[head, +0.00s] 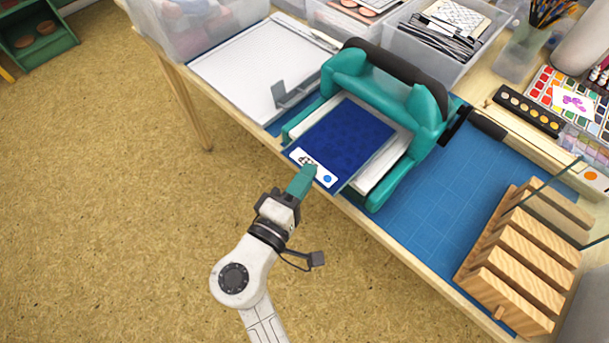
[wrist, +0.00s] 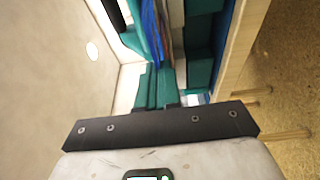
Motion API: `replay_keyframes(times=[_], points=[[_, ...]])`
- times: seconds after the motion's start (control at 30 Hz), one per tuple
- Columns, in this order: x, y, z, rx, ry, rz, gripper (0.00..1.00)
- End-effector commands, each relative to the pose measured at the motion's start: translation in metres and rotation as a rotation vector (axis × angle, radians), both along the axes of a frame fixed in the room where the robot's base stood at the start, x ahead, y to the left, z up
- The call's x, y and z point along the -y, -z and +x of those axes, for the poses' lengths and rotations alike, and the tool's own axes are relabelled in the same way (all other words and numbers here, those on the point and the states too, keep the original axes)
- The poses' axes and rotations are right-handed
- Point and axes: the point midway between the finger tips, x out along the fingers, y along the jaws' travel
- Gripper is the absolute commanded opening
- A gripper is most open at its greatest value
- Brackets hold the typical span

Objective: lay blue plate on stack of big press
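The blue plate (head: 348,140) is a dark blue slab with a white label (head: 313,167) at its near edge. It lies level over the bed of the big teal press (head: 418,112), above a pale stack (head: 383,178) that shows along its right side. I cannot tell whether the plate touches the stack or is slightly above it. My gripper (head: 308,172) has its teal fingers closed at the plate's near, labelled edge. In the wrist view the fingers (wrist: 156,88) are close together, with the blue plate (wrist: 152,32) seen nearly edge-on beyond them.
A white tray (head: 235,75) with a grey bracket lies left of the press. A wooden slotted rack (head: 520,262) and a glass pane (head: 572,200) stand at the right. Bare blue mat (head: 440,215) lies between the press and the rack. Clear bins and paints line the back.

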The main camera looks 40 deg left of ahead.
Motion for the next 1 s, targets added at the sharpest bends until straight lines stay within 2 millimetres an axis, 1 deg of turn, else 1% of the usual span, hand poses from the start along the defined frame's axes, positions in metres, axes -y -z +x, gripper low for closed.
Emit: replay_keyframes(times=[0.6,0.63,0.9,0.93,1.0], points=[[-0.0001,0.0034,0.0000,0.000,0.000,0.000,0.00],[-0.0001,0.0034,0.0000,0.000,0.000,0.000,0.05],[0.0000,0.0036,0.0000,0.000,0.000,0.000,0.31],[0.0000,0.0036,0.0000,0.000,0.000,0.000,0.33],[0.0000,0.0036,0.0000,0.000,0.000,0.000,0.33]])
